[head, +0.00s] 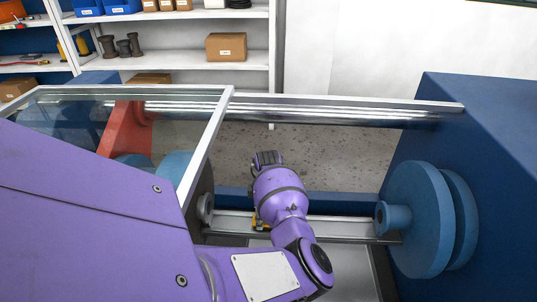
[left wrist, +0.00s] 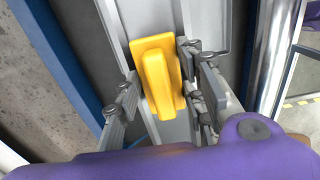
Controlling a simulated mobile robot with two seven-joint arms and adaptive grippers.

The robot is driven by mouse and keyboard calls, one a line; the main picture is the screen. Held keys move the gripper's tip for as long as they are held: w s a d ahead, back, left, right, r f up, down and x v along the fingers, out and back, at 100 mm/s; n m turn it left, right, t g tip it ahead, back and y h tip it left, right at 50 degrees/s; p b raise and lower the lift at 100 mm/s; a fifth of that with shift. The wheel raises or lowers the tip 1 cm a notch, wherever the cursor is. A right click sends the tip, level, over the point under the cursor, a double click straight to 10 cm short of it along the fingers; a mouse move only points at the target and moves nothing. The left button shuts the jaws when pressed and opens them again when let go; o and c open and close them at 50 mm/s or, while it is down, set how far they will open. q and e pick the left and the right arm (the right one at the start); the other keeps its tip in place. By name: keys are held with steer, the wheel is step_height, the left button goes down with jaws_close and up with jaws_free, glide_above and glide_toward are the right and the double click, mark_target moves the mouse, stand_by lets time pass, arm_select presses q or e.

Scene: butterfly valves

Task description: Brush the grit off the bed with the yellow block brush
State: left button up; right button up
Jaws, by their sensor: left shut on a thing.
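The yellow block brush (left wrist: 158,75) sits between the fingers of my left gripper (left wrist: 165,92) in the left wrist view, and the gripper is shut on it. The brush is over the light grey metal bed (left wrist: 135,22); I cannot tell if it touches. In the head view, my left gripper (head: 262,226) is mostly hidden behind my purple wrist, and only a sliver of the yellow brush shows there. The bed (head: 345,228) runs between the machine's two ends. I cannot make out any grit on it. My right gripper is not in view.
A blue housing with a round blue flange (head: 418,220) stands at the right end of the bed. A framed clear guard (head: 215,135) and a bright rail (head: 330,108) lie close around my arm. A red part (head: 125,130) is behind the guard. Shelves (head: 190,60) stand beyond.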

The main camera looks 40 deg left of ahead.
arm_select(q)
steer(key=shift+w+d+f, duration=0.1)
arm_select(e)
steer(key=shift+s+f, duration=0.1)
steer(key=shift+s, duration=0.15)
arm_select(q)
steer(key=shift+w+d, duration=0.55)
steer(key=shift+d, duration=0.1)
steer(key=shift+w+d, duration=0.55)
steer(key=shift+d, duration=0.15)
steer(key=shift+w+d, duration=1.15)
steer(key=shift+d, duration=0.2)
steer(key=shift+w+d+b, duration=0.3)
steer(key=shift+w+d, duration=0.25)
steer(key=shift+d, duration=0.1)
steer(key=shift+w+d, duration=0.95)
steer(key=shift+d, duration=0.15)
steer(key=shift+w+d+b, duration=0.35)
steer(key=shift+w+d, duration=0.2)
steer(key=shift+d, duration=0.15)
steer(key=shift+w+d, duration=0.5)
steer(key=shift+d, duration=0.05)
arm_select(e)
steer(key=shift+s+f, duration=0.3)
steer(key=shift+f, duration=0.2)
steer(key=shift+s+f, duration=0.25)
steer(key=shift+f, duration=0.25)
